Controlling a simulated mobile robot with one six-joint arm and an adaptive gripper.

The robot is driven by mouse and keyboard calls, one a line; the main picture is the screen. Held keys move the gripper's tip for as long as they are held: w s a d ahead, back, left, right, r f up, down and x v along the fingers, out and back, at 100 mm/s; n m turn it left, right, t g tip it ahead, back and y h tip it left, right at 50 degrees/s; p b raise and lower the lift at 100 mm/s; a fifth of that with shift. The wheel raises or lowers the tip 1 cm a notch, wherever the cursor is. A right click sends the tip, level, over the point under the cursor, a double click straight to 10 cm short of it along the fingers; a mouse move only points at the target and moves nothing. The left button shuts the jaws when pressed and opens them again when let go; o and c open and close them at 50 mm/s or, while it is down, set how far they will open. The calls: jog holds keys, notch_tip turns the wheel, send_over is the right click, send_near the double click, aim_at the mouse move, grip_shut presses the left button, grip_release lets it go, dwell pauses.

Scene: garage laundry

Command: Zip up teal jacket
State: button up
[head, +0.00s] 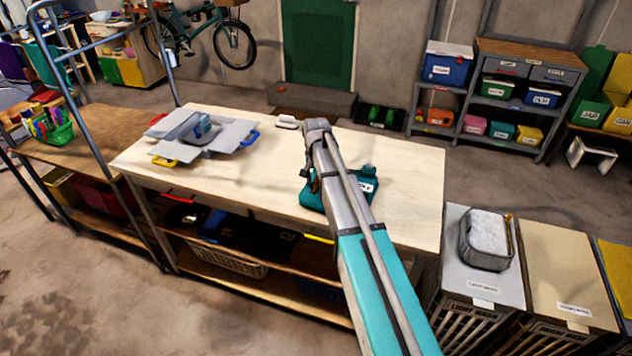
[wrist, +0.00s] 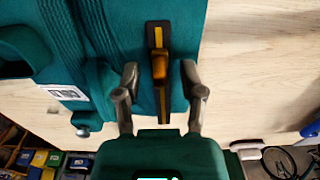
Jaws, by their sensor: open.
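The teal jacket (head: 316,199) lies on the pale wooden table, partly hidden behind my arm in the head view. It fills much of the upper left of the wrist view (wrist: 100,40), with a white label on it. A dark zip strip with a yellow centre line (wrist: 157,33) runs up the cloth, and an orange zip pull (wrist: 160,68) sits on it. My gripper (wrist: 162,72) is open, with one finger on each side of the pull. In the head view the fingertips are mostly hidden by my arm.
The pale table (head: 415,180) has a grey folding board (head: 190,132) with coloured handles at its left and a small brush-like item (head: 287,122) at its back edge. The table's right end is clear.

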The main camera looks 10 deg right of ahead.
jog(key=shift+c, duration=0.2)
grip_shut()
dwell(0.3)
jog(key=w+d, duration=0.2)
jog(key=w, duration=0.2)
jog(key=w+d, duration=0.2)
jog(key=w, duration=0.1)
jog(key=w+d, duration=0.2)
jog(key=w, duration=0.2)
jog(key=shift+w+d, duration=0.35)
jog(key=shift+d, duration=0.05)
jog(key=shift+o, duration=0.2)
grip_release()
